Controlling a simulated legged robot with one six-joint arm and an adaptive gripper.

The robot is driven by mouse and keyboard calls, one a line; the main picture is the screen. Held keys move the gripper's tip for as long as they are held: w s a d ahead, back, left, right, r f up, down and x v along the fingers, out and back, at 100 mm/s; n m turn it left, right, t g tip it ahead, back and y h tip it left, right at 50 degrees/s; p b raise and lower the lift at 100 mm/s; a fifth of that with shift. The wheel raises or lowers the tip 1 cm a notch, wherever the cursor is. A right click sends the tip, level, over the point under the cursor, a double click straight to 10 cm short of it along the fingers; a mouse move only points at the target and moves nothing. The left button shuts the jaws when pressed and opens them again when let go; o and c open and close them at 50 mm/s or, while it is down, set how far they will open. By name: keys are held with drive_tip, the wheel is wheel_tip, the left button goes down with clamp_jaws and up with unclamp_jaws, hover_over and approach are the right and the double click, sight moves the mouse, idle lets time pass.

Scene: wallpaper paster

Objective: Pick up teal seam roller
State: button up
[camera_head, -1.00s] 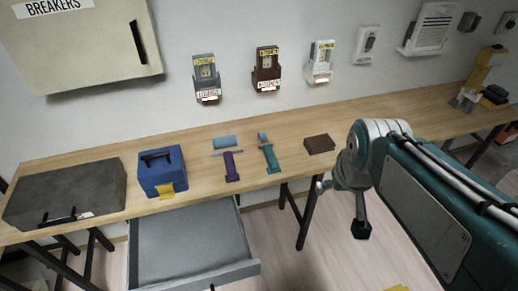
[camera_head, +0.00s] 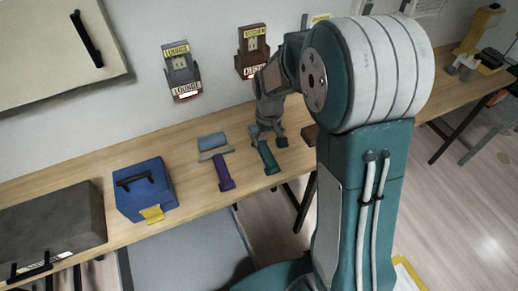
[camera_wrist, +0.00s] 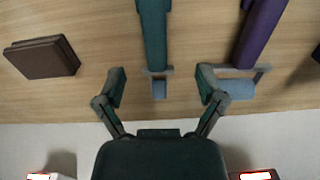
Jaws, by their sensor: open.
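The teal seam roller (camera_head: 268,158) lies on the wooden workbench with its handle toward the front edge. In the wrist view its teal handle (camera_wrist: 153,35) points up the picture, and its small blue-grey roller head sits between my fingers. My gripper (camera_wrist: 161,78) is open, with one finger on each side of the roller's head end and a visible gap on both sides. In the head view my gripper (camera_head: 268,130) is over the roller's far end and hides its head. I cannot tell the exact height of the fingertips above the bench.
A purple-handled roller (camera_head: 224,172) lies close to the left. A brown block (camera_wrist: 42,57) lies on the other side, partly behind my arm in the head view. A blue toolbox (camera_head: 145,190) and dark case (camera_head: 50,230) stand farther left. Outlet boxes (camera_head: 182,72) hang on the wall.

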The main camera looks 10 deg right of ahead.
sight(268, 156)
wheel_tip(268, 156, down, 6)
drive_tip(key=shift+w+r, duration=0.1)
drive_tip(key=shift+w+d+f, duration=0.1)
drive_tip(key=shift+w+f, duration=0.05)
drive_tip(key=shift+f, duration=0.7)
drive_tip(key=shift+w+d+f, duration=0.1)
drive_tip(key=shift+f, duration=0.8)
drive_tip(key=shift+w+d+f, duration=0.1)
drive_tip(key=shift+w+f, duration=0.05)
drive_tip(key=shift+f, duration=0.7)
drive_tip(key=shift+f, duration=0.2)
clamp_jaws()
